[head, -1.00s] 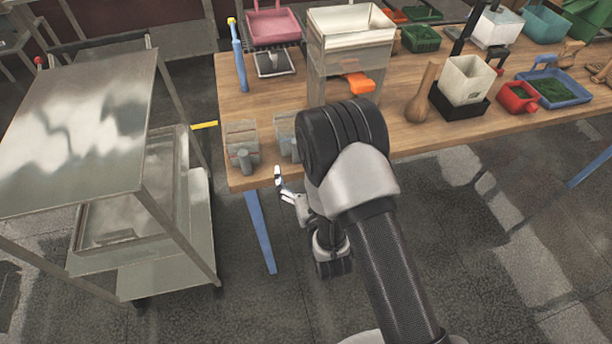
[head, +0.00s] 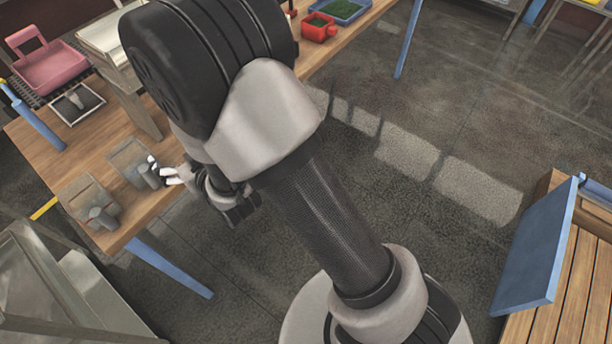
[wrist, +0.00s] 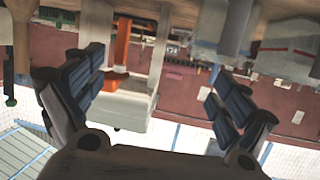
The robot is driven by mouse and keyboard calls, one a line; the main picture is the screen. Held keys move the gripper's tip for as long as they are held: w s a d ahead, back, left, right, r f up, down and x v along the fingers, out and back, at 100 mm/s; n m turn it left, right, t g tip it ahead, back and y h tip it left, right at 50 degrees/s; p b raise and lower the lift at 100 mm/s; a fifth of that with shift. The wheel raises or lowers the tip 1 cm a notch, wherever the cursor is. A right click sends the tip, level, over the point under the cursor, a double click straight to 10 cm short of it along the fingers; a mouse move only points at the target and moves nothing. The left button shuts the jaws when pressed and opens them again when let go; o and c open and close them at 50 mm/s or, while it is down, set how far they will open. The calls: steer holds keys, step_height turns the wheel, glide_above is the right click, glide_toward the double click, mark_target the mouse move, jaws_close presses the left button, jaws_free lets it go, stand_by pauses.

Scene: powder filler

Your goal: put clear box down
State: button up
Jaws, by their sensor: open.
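Two clear boxes, each with a grey cylindrical handle, sit at the near left corner of the wooden table in the head view. One clear box (head: 126,157) is closer to my gripper, and the other clear box (head: 84,192) is to its left. My gripper (head: 167,173) is open, with its fingertips beside the closer box's handle. I cannot tell whether they touch it. In the wrist view my gripper (wrist: 155,95) has its fingers spread wide, with nothing clearly held between them.
A metal cart (head: 75,290) stands at the lower left. A slatted wooden bench (head: 570,285) with a blue panel (head: 537,245) is at right. Open floor lies between.

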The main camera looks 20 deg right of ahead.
steer(key=s+d+r+m+g+h, duration=0.2)
steer(key=d+r+h, duration=0.1)
steer(key=d+r, duration=0.55)
steer(key=s+d+r+g+h, duration=0.1)
steer(key=s+d+r+g, duration=0.1)
steer(key=s+d, duration=0.4)
steer(key=s+d+r+m+g+h, duration=0.1)
steer(key=s+d+r, duration=0.3)
steer(key=s, duration=0.7)
steer(key=shift+d+r+m+g, duration=0.3)
steer(key=shift+d+g, duration=0.5)
steer(key=shift+d, duration=0.3)
steer(key=shift+o, duration=0.4)
steer(key=s+d+g, duration=0.2)
steer(key=s, duration=0.8)
steer(key=shift+d+r+m+h, duration=0.3)
steer(key=shift+m+h, duration=0.1)
steer(key=shift+f, duration=0.1)
